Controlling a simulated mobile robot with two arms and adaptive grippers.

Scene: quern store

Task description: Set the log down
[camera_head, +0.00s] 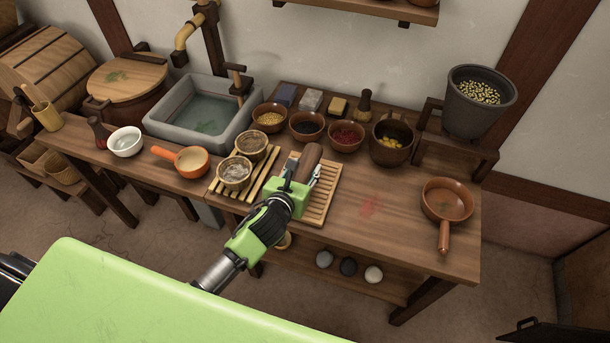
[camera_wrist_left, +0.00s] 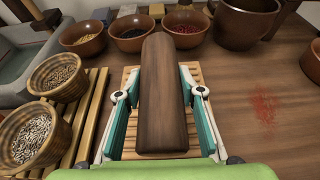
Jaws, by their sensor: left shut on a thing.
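The log (camera_head: 308,162) is a dark brown wooden block. My left gripper (camera_head: 304,173) is shut on it, over the slatted wooden rack on the right (camera_head: 325,200). In the left wrist view the log (camera_wrist_left: 162,95) lies lengthwise between the two teal fingers of my left gripper (camera_wrist_left: 160,100), and slats of the rack (camera_wrist_left: 130,78) show around it. I cannot tell whether the log touches the rack. My right gripper is not in view.
Two wicker baskets of grain (camera_head: 235,173) stand on a second slatted rack to the left. Bowls (camera_head: 306,126) line the back, with a mug-like pot (camera_head: 391,140). A pan (camera_head: 447,204) sits at the right. Bare tabletop (camera_head: 385,230) with a red stain lies between.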

